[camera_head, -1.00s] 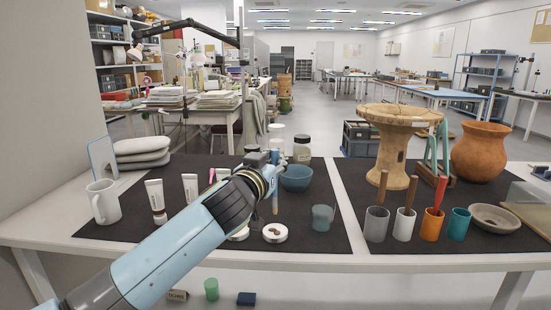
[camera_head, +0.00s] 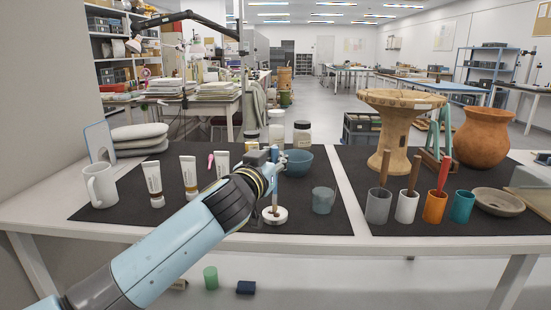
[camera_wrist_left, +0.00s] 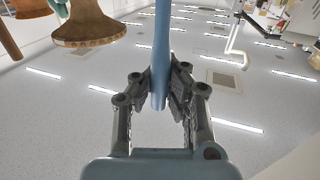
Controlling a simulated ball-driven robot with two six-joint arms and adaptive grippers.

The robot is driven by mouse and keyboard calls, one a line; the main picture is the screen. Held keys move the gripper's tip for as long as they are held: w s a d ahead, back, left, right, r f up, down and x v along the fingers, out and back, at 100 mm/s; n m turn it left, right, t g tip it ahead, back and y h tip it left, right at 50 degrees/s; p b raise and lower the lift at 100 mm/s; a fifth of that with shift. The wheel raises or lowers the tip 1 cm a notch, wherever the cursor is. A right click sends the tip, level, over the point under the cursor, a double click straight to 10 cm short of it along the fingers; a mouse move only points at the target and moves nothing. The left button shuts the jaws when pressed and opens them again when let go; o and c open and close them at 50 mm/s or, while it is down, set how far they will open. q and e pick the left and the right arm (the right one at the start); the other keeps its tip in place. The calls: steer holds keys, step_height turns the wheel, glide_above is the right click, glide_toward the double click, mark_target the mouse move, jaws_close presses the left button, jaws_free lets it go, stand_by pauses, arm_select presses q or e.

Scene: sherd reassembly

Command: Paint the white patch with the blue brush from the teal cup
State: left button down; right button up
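My left gripper (camera_head: 275,160) is shut on the blue brush (camera_head: 275,183). In the left wrist view the blue handle (camera_wrist_left: 161,55) runs between the two fingers (camera_wrist_left: 165,88). The brush points down, its lower end at a small white round pot (camera_head: 275,216); I cannot tell how deep it reaches. The teal cup (camera_head: 462,207) stands at the right with no brush showing in it. A pale patch (camera_head: 423,106) shows on the rim of the brown pedestal bowl (camera_head: 398,125). My right gripper is not in view.
Grey (camera_head: 378,207), white (camera_head: 406,208) and orange (camera_head: 435,208) cups hold other handles beside the teal cup. A blue bowl (camera_head: 298,163), glass beaker (camera_head: 323,201), tubes (camera_head: 153,182) and mug (camera_head: 100,187) stand around my arm. The clay jar (camera_head: 484,138) is far right.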

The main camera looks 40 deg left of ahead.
arm_select(q)
steer(key=shift+f+b, duration=0.3)
steer(key=shift+b, duration=0.1)
stand_by(0.4)
stand_by(0.4)
steer(key=shift+s+a+f+b, duration=0.15)
steer(key=shift+a+b, duration=0.1)
steer(key=shift+b, duration=0.15)
stand_by(0.3)
